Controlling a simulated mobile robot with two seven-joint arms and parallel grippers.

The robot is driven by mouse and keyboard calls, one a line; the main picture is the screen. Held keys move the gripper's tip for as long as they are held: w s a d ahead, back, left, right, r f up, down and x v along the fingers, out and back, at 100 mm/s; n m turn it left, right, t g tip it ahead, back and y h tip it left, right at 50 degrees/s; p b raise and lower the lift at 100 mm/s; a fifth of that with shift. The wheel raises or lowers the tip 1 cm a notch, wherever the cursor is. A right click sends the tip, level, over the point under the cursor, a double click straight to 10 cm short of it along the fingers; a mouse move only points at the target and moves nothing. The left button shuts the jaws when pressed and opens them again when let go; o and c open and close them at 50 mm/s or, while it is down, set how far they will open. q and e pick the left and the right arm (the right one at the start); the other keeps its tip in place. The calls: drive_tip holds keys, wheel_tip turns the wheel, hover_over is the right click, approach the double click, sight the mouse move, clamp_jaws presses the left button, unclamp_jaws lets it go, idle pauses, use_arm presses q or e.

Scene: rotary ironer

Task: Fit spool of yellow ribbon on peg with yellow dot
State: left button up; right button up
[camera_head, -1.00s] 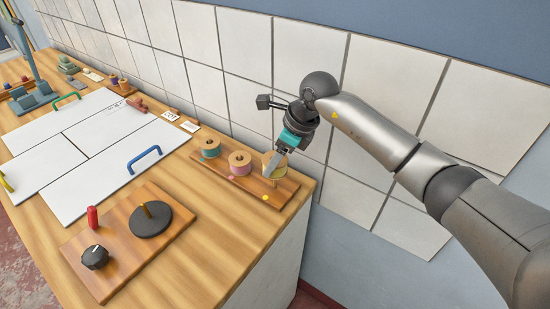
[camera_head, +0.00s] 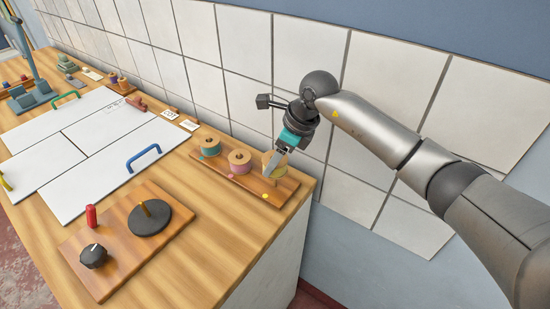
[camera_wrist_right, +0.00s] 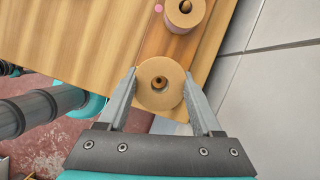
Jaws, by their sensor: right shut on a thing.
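The spool of yellow ribbon (camera_head: 278,165) is at the right end of a wooden peg board (camera_head: 236,179), next to the yellow dot (camera_head: 265,196). It also shows in the right wrist view (camera_wrist_right: 160,98), with a peg tip (camera_wrist_right: 160,82) inside its centre hole. My right gripper (camera_head: 273,162) is shut on this spool from above, one finger on each side in the wrist view (camera_wrist_right: 162,98). Whether the spool rests fully on the board is hard to tell. My left gripper is not in view.
A pink spool (camera_head: 239,161) and a teal spool (camera_head: 210,147) stand on the same board, left of the yellow one. A board with a dark disc (camera_head: 149,218), a black knob (camera_head: 93,255) and a red handle (camera_head: 91,216) lies in front. White panels (camera_head: 110,155) cover the left. A tiled wall stands behind.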

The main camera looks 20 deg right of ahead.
idle(0.4)
drive_tip(key=shift+f+b, duration=0.75)
drive_tip(key=shift+f, duration=0.05)
drive_tip(key=shift+f, duration=0.25)
drive_tip(key=shift+f+b, duration=0.85)
drive_tip(key=o, duration=1.6)
drive_tip(key=shift+c, duration=0.2)
drive_tip(key=shift+r, duration=0.1)
